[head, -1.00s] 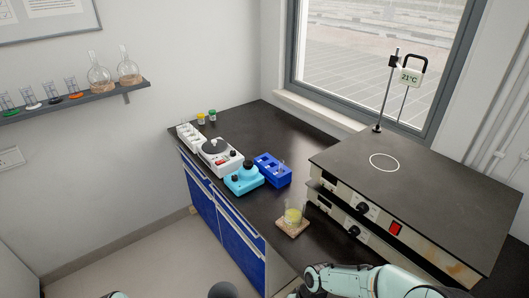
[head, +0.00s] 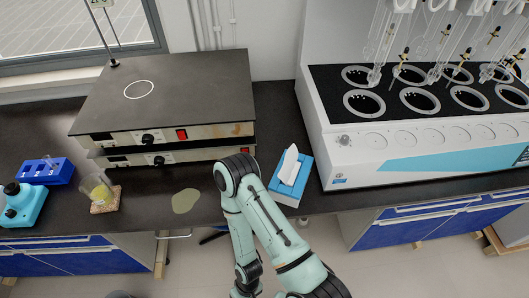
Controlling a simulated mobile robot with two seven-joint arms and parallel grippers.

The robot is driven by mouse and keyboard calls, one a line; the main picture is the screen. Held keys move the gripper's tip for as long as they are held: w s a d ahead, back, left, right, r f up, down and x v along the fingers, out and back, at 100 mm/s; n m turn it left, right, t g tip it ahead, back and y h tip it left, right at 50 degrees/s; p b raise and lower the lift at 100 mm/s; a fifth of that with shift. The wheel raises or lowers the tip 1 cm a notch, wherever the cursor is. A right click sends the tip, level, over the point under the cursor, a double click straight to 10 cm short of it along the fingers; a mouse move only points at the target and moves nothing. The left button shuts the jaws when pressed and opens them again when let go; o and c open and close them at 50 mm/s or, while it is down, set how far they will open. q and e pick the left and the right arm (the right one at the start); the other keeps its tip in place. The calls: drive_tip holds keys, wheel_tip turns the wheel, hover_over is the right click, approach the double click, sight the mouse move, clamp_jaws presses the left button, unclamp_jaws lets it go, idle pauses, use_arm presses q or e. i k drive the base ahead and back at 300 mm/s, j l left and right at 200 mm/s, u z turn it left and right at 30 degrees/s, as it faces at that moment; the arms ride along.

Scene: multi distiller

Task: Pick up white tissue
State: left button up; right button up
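The white tissue (head: 289,165) stands up out of a blue and white tissue box (head: 292,184) on the dark counter, just left of the white multi-place device. One of my teal arms comes up from the bottom edge. Its black elbow-like joint lies over the counter left of the tissue box, apart from the tissue. That arm folds back down toward the bottom edge, and no gripper fingers show. My other gripper is also out of the picture.
A two-level hot plate unit (head: 165,95) stands left of the box. A yellowish puddle (head: 185,201) lies on the counter, with a beaker of yellow liquid (head: 99,189) farther left. The white distiller (head: 400,155) with hanging glassware fills the right.

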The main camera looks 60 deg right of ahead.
sight(290, 169)
drive_tip(key=z, duration=0.45)
drive_tip(key=l+z, duration=0.1)
drive_tip(key=z, duration=0.8)
drive_tip(key=l+z, duration=0.1)
drive_tip(key=z, duration=0.75)
